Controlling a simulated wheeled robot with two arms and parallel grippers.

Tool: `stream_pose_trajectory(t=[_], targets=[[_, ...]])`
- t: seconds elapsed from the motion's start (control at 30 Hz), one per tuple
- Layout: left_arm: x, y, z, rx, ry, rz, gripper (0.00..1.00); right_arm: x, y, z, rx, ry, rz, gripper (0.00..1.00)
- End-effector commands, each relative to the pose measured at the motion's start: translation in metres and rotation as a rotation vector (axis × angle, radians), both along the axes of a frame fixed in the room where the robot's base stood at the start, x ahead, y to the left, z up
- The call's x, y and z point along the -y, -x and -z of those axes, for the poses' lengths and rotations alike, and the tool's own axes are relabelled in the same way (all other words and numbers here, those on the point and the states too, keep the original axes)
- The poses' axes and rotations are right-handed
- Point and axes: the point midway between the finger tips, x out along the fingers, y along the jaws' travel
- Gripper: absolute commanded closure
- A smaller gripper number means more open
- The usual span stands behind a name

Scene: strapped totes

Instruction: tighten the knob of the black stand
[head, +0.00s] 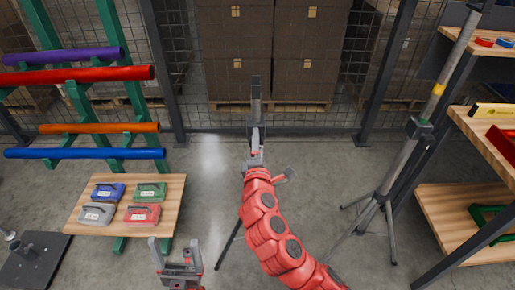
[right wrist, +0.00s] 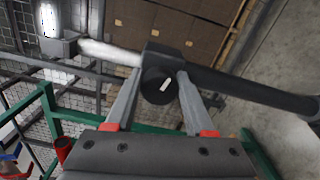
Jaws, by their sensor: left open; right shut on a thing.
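The black stand (head: 256,88) is upright in the middle of the head view, partly hidden by my right arm, with a dark leg (head: 230,243) showing beside the arm. In the right wrist view its dark lower tube (right wrist: 250,90) meets a collar with a round black knob (right wrist: 158,86) with a white mark, and a pale inner tube (right wrist: 108,52) extends beyond it. My right gripper (head: 256,142) is shut on the knob, its fingers (right wrist: 166,80) on either side. My left gripper (head: 179,256) is open and empty, low and away from the stand.
A grey tripod stand with a yellow band (head: 438,88) stands at right beside a wooden shelf (head: 455,212). At left are a rack with coloured tubes (head: 85,75) and a wooden board (head: 85,216) with several cases. Mesh fencing and stacked boxes (head: 235,45) lie behind.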

Motion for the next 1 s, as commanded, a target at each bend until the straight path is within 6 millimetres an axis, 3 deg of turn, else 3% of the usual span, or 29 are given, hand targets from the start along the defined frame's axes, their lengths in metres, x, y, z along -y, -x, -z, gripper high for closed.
stream_pose_trajectory(t=[0.03, 1.0], targets=[[0.000, 0.000, 0.009, 0.000, 0.000, 0.000, 0.17, 0.000, 0.000, 0.005, 0.001, -0.044, 0.000, 1.00], [0.000, 0.000, 0.095, 0.000, 0.000, 0.000, 0.17, -0.001, 0.000, 0.008, 0.000, -0.943, -0.001, 1.00]])
